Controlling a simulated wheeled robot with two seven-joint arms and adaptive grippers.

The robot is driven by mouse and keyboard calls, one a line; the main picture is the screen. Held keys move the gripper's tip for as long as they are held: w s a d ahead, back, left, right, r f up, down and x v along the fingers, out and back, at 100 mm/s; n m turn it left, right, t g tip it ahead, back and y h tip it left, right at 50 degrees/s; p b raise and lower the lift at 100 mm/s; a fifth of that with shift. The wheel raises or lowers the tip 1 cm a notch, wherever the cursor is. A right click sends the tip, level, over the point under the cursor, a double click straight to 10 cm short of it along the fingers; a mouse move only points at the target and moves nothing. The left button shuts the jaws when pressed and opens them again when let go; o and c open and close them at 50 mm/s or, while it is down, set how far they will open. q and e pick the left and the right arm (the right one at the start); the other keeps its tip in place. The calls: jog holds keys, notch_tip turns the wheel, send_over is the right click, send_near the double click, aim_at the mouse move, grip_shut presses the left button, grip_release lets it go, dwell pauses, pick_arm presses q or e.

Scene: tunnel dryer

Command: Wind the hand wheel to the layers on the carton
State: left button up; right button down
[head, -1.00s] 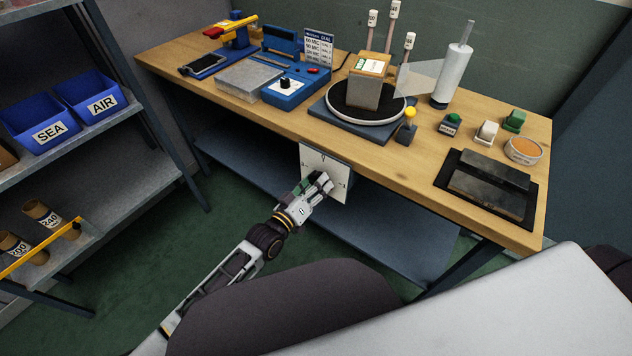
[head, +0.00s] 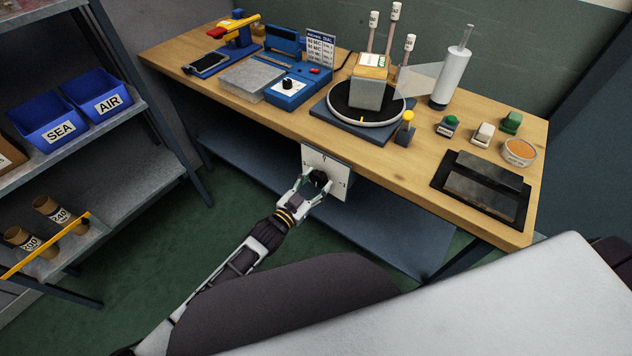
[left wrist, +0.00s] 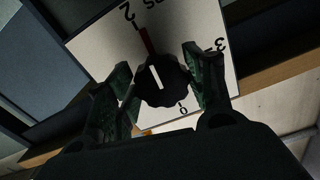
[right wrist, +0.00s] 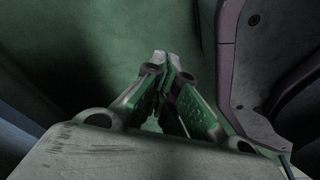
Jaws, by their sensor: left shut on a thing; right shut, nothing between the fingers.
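A black hand wheel (head: 320,176) with a white line sits on a white dial plate (head: 339,164) under the front edge of the bench. In the left wrist view the wheel (left wrist: 161,86) has a finger on each side; its line points roughly at a dark red mark near the "2". A "3" and a "0" also show on the plate. My left gripper (head: 315,186) is shut on the wheel. The carton (head: 366,95) stands on the round turntable (head: 345,114); its top label is too small to read. My right gripper (right wrist: 170,75) is shut and empty.
The bench (head: 290,122) holds a blue device with a knob (head: 287,87), a film roll (head: 453,75), a yellow-topped post (head: 405,130) and small blocks. A shelf with blue bins (head: 60,125) stands at the left. Green floor is open below.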

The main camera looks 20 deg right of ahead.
pick_arm(q)
jog(key=shift+m, duration=1.1)
pick_arm(e)
jog(key=shift+s+d+f, duration=0.1)
jog(key=shift+s+d, duration=0.15)
jog(key=shift+s, duration=0.3)
pick_arm(q)
jog(key=shift+r+m+p, duration=0.1)
jog(key=shift+m+p, duration=0.2)
jog(key=shift+m, duration=0.4)
pick_arm(e)
jog(key=shift+d, duration=0.15)
jog(key=shift+s, duration=0.1)
pick_arm(q)
jog(key=shift+m, duration=0.4)
pick_arm(e)
jog(key=shift+s+f, duration=0.15)
jog(key=shift+s, duration=0.05)
pick_arm(q)
jog(key=shift+w+m, duration=0.1)
jog(key=shift+m, duration=0.4)
pick_arm(e)
jog(key=shift+d, duration=0.1)
pick_arm(q)
jog(key=shift+r+m, duration=0.1)
jog(key=shift+m, duration=0.7)
pick_arm(e)
jog(key=shift+s, duration=0.15)
pick_arm(q)
jog(key=shift+m, duration=1.2)
